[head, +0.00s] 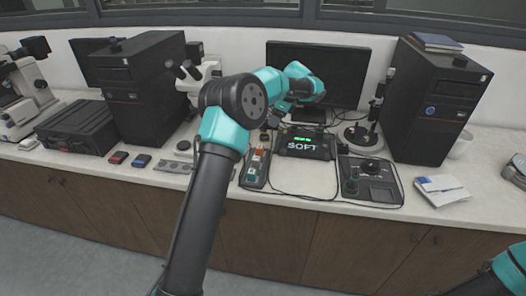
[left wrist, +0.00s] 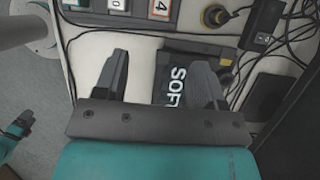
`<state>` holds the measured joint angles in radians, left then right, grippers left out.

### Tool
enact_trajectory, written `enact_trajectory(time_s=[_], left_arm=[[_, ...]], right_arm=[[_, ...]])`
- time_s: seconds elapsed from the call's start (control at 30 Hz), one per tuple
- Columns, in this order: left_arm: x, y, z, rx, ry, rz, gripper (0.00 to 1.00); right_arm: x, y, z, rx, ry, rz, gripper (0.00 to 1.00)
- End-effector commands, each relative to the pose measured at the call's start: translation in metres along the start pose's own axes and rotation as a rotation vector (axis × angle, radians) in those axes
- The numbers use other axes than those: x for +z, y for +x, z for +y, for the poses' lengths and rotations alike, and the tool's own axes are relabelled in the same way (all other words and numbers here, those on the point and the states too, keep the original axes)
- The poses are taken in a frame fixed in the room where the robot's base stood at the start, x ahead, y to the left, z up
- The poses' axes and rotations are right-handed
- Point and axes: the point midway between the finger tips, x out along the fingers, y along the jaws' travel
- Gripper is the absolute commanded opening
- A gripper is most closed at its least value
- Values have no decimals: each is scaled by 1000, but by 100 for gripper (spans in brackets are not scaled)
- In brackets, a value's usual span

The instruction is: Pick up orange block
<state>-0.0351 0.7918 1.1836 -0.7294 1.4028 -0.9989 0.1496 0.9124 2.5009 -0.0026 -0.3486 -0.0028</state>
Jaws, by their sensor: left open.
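The orange block (head: 259,153) is small and sits in a narrow grey tray (head: 247,179) on the counter, left of the black box marked SOFT (head: 305,146). In the left wrist view the orange block (left wrist: 160,8) is at the top edge, partly cut off, with a white face and a number 4. My left gripper (head: 274,114) is above the back of the counter, partly hidden by its own wrist. In the left wrist view my left gripper (left wrist: 160,72) is open, its fingers apart and empty, over the counter and the SOFT box.
A monitor (head: 325,65) stands behind the gripper, with black computer towers (head: 145,85) (head: 435,100) at both sides. A microscope (head: 25,100) is at far left. A black control panel (head: 370,183) and cables lie right of the SOFT box.

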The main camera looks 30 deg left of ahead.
Motion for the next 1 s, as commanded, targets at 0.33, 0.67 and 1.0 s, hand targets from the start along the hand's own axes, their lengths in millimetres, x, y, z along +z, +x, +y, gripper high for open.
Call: enact_trajectory(time_s=[0.33,0.67,1.0], left_arm=[[1,44,0,4,1,-1,64],[0,100,0,3,1,0,64],[0,122,0,1,0,1,64]], right_arm=[[0,0,0,0,1,0,90],[0,0,0,0,1,0,90],[0,0,0,0,1,0,90]])
